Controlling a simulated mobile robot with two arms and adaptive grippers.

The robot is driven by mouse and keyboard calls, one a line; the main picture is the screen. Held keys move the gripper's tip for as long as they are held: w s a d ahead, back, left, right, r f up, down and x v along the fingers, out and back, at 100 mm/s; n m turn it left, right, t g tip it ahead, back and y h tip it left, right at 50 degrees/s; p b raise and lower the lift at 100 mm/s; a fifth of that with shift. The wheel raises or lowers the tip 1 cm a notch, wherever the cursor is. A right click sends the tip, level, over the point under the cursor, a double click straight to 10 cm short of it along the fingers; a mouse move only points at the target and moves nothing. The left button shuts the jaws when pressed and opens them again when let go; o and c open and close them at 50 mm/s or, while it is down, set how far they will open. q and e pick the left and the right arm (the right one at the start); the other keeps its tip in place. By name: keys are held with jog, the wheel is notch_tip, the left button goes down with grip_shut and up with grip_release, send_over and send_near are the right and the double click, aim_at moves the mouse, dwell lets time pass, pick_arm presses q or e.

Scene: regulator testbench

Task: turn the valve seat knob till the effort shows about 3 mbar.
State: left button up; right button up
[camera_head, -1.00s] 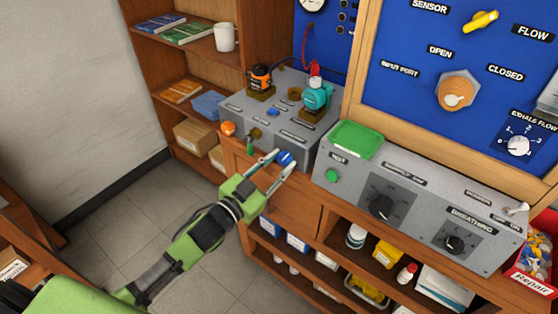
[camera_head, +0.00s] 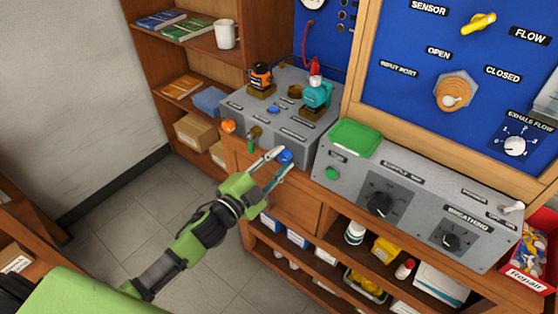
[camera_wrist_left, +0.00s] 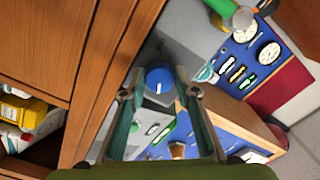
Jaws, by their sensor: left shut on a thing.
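A blue round knob (camera_head: 286,156) with a white pointer line sits on the front of the grey test box (camera_head: 292,128). It also shows in the left wrist view (camera_wrist_left: 159,79), between the two fingertips. My left gripper (camera_head: 277,162) is shut on this knob, with one finger on each side of it. The knob's own label is too small to read. Round gauges (camera_wrist_left: 243,27) show in the left wrist view, but their readings cannot be made out. My right gripper is not in view.
An orange knob (camera_head: 228,126) and a brass fitting with a green end (camera_head: 251,138) stick out left of the gripper. A second grey console (camera_head: 415,205) with black dials and a green tray (camera_head: 355,138) stands at the right. Open floor lies below my arm.

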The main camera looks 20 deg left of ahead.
pick_arm(q)
jog(key=shift+r, duration=0.1)
dwell(0.4)
jog(key=o, duration=1.1)
